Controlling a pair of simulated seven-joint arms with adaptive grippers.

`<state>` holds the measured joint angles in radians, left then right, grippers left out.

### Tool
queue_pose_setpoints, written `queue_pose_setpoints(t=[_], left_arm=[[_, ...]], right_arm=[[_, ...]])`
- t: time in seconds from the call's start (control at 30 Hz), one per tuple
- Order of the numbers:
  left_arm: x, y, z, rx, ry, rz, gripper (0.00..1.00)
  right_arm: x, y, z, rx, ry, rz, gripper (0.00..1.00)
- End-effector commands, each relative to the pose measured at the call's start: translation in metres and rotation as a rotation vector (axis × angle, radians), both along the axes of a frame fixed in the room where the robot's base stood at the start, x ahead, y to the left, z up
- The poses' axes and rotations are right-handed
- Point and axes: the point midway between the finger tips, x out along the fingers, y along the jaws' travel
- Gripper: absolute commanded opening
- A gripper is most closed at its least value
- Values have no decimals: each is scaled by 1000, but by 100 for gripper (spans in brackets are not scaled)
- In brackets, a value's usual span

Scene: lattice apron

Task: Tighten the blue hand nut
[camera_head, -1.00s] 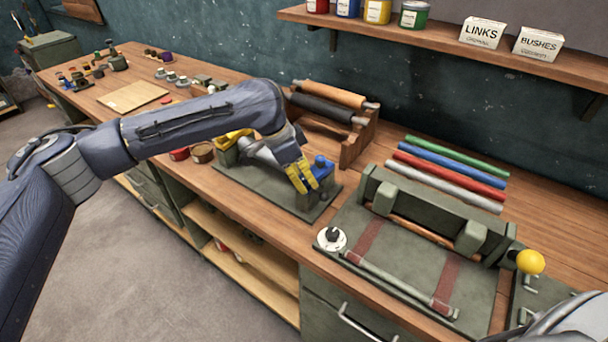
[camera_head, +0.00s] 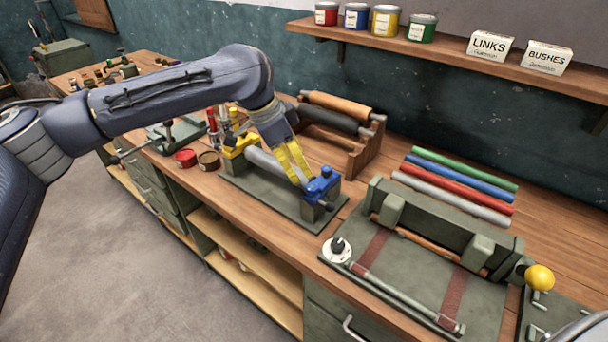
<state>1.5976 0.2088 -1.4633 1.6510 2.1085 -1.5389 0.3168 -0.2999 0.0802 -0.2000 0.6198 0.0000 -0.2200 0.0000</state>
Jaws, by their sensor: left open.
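The blue hand nut (camera_head: 326,172) is the small knob on top of a blue clamp block (camera_head: 319,189) at the right end of a dark green fixture plate (camera_head: 262,194). A grey bar (camera_head: 264,163) lies between this clamp and a yellow clamp (camera_head: 236,145) at the left end. My left gripper (camera_head: 299,170) has yellow fingers pointing down, just left of the blue clamp. It is open, with nothing seen between its fingers. Whether a fingertip touches the blue block cannot be told. My right gripper is out of view.
A rack of rollers (camera_head: 345,135) stands behind the fixture. Coloured rods (camera_head: 455,172) and a green press fixture (camera_head: 415,265) with a yellow ball knob (camera_head: 539,278) are to the right. Red (camera_head: 186,158) and brown (camera_head: 209,160) tins stand left. A shelf (camera_head: 430,55) hangs above.

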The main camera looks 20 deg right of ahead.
Motion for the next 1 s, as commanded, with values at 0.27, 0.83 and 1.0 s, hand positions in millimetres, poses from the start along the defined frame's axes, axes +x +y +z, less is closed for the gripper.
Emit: queue_pose_setpoints(t=[0.27, 0.83, 1.0], left_arm=[[0, 11, 27, -1, -1, 0, 53], [7, 17, 28, -7, -3, 11, 53], [51, 44, 2, -44, -35, 85, 53]], right_arm=[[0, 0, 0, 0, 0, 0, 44], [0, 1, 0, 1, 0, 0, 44], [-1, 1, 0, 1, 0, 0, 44]])
